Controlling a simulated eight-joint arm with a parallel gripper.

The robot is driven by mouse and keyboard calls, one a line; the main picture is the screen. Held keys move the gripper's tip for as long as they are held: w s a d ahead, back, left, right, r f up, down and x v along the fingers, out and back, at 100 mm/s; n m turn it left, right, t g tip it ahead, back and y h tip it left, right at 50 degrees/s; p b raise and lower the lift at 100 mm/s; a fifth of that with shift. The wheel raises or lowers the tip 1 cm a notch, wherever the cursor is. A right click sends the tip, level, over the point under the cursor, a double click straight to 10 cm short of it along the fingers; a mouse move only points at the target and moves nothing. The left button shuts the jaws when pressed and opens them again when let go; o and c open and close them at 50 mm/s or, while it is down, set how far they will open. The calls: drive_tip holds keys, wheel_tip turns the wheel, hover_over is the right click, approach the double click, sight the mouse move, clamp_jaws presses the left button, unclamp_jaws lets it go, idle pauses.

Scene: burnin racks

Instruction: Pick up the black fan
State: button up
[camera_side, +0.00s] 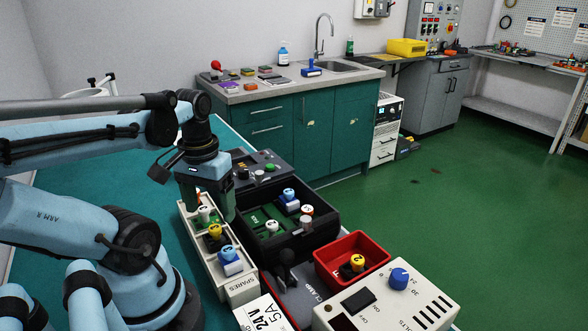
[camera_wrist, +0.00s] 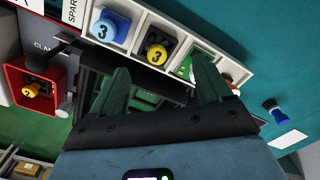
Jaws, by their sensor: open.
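A black block with a yellow numbered knob, which may be the black fan (camera_side: 215,236), sits in the white spares tray (camera_side: 238,291). It also shows in the wrist view (camera_wrist: 158,47), between a blue-knobbed block (camera_wrist: 105,28) and a green board (camera_wrist: 185,66). My gripper (camera_side: 208,205) hangs above the far end of the spares tray. In the wrist view its two green fingers (camera_wrist: 163,77) are spread, with nothing held between them. The black block lies ahead of the fingertips, apart from them. Another yellow-knobbed piece (camera_side: 357,262) lies in a red bin; its body is partly hidden.
A black rack box (camera_side: 322,232) with several knobbed modules stands right of the spares tray. The red bin (camera_side: 383,252) and a cream power unit (camera_side: 430,296) stand further right. A dark control panel (camera_side: 256,163) is behind. The teal tabletop left of the tray is partly covered by my arm.

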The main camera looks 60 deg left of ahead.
sight(214, 227)
drive_tip(key=shift+d+f, duration=0.2)
drive_tip(key=shift+f, duration=2.9)
drive_tip(key=shift+c, duration=0.3)
drive_tip(key=c, duration=0.6)
drive_tip(key=shift+r, duration=0.15)
